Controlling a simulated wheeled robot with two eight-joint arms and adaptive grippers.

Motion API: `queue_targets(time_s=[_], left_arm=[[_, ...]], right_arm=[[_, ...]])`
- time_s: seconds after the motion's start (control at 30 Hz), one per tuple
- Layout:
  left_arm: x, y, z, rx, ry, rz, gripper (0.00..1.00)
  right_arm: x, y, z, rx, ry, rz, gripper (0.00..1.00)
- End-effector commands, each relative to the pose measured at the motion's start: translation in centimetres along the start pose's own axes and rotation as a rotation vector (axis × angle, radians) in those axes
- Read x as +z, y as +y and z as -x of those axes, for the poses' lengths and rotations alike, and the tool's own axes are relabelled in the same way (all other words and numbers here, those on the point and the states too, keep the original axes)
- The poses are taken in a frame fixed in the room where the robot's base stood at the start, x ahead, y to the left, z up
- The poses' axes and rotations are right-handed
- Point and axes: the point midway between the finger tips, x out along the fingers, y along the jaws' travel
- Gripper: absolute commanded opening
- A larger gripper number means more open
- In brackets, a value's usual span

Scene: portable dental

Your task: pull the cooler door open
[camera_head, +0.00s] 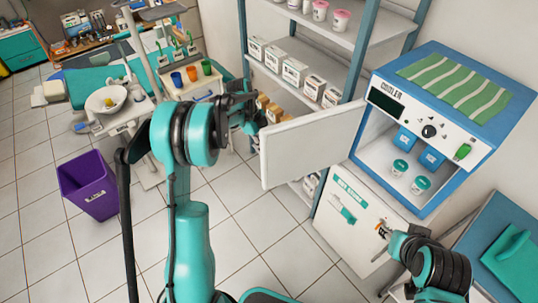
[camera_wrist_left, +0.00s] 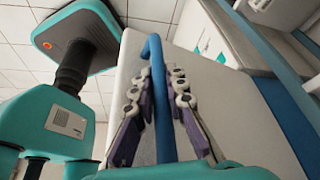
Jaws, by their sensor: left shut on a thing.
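The cooler (camera_head: 487,137) is a blue and white box at the right, with a green striped cloth on top. Its white door (camera_head: 312,145) stands wide open, swung out to the left, and the inside shows. My left gripper (camera_head: 262,108) is at the door's far left edge, partly hidden by the door. In the left wrist view its purple-grey fingers (camera_wrist_left: 160,78) are on either side of the blue handle bar (camera_wrist_left: 156,125), shut on it. My right gripper (camera_head: 383,231) is low in front of the white cabinet; its finger gap is too small to judge.
Jars (camera_head: 399,167) and blue packs (camera_head: 432,158) are inside the cooler. A shelf unit (camera_head: 349,37) with boxes stands behind the door. A purple bin (camera_head: 88,186) stands on the floor at left. A blue table (camera_head: 480,225) is at lower right. Floor between is clear.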

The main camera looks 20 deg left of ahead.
Motion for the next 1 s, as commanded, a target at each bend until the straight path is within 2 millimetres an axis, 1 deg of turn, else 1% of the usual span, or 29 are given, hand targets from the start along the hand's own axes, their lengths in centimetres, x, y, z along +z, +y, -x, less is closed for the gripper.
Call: queue_targets(time_s=[0.03, 0.37, 0.4, 0.47, 0.5, 0.73, 0.83, 0.93, 1.0], left_arm=[[0.4, 0.1, 0.1, 0.005, -0.005, 0.002, 0.00], [0.4, 0.1, 0.1, 0.006, -0.005, 0.000, 0.00], [0.4, 0.1, 0.1, 0.006, -0.005, 0.000, 0.15], [0.4, 0.1, 0.1, 0.006, -0.005, 0.001, 0.31], [0.4, 0.1, 0.1, 0.005, -0.005, 0.000, 0.34], [0.2, 0.0, 0.1, 0.003, -0.003, -0.002, 0.34], [0.2, -0.1, 0.4, 0.003, -0.002, -0.002, 0.34], [0.3, -0.1, 1.5, 0.002, -0.002, -0.002, 0.34], [0.3, 0.0, 2.8, 0.002, -0.002, -0.001, 0.34]], right_arm=[[0.0, 0.0, 0.0, 0.000, 0.000, 0.000, 0.36], [0.0, 0.0, 0.0, 0.000, 0.000, 0.000, 0.36], [0.0, 0.0, 0.0, 0.000, 0.000, 0.000, 0.36], [0.0, 0.0, 0.0, 0.000, 0.000, 0.000, 0.36], [0.0, 0.0, 0.0, 0.000, 0.000, 0.000, 0.36], [0.0, 0.0, 0.0, 0.000, 0.000, 0.000, 0.36], [0.0, 0.0, 0.0, 0.000, 0.000, 0.000, 0.36], [0.0, 0.0, 0.0, 0.000, 0.000, 0.000, 0.36], [0.0, 0.0, 0.0, 0.000, 0.000, 0.000, 0.36]])
